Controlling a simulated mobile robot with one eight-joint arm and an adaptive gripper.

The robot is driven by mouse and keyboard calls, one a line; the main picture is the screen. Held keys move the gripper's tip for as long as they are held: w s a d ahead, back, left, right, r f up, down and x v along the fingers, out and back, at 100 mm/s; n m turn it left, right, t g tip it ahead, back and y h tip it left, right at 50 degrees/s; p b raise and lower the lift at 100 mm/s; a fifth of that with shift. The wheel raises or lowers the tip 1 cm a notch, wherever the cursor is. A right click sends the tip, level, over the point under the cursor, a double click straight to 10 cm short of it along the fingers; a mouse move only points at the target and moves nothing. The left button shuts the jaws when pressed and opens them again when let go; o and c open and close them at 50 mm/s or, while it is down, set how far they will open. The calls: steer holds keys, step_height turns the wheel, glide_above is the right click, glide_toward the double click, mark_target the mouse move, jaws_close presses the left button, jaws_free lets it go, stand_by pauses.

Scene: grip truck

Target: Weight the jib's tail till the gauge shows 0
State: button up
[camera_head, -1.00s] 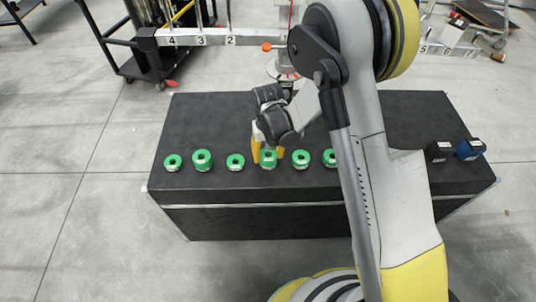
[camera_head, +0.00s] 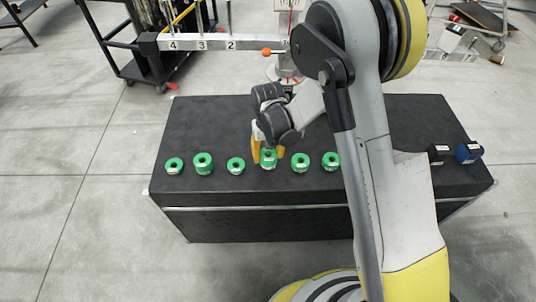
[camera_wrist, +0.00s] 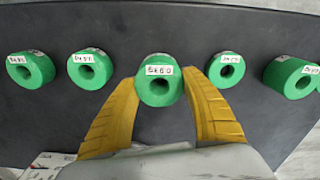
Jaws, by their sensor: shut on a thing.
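My gripper (camera_head: 268,150) has its yellow fingers shut on a green ring-shaped weight (camera_head: 269,162), fourth from the left in the row. In the wrist view this held weight (camera_wrist: 158,87) sits between the fingertips, its label too blurred to read surely. Other green weights of differing size stand on both sides, such as the far-left one (camera_head: 174,166) and a larger one (camera_head: 203,163). I cannot read a gauge.
The weights stand on a black box (camera_head: 200,120) with bare top behind them. A black block (camera_head: 438,153) and a blue block (camera_head: 468,152) stand at its right end. A dark trolley (camera_head: 140,65) stands behind left. Neighbouring weights are close to my fingers.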

steer(key=shift+r, duration=0.2)
steer(key=shift+r+p, duration=1.55)
steer(key=shift+r, duration=0.9)
steer(key=shift+r, duration=0.15)
step_height(320, 180, up, 7)
steer(key=p, duration=0.4)
steer(key=shift+p, duration=0.3)
steer(key=shift+r, duration=0.15)
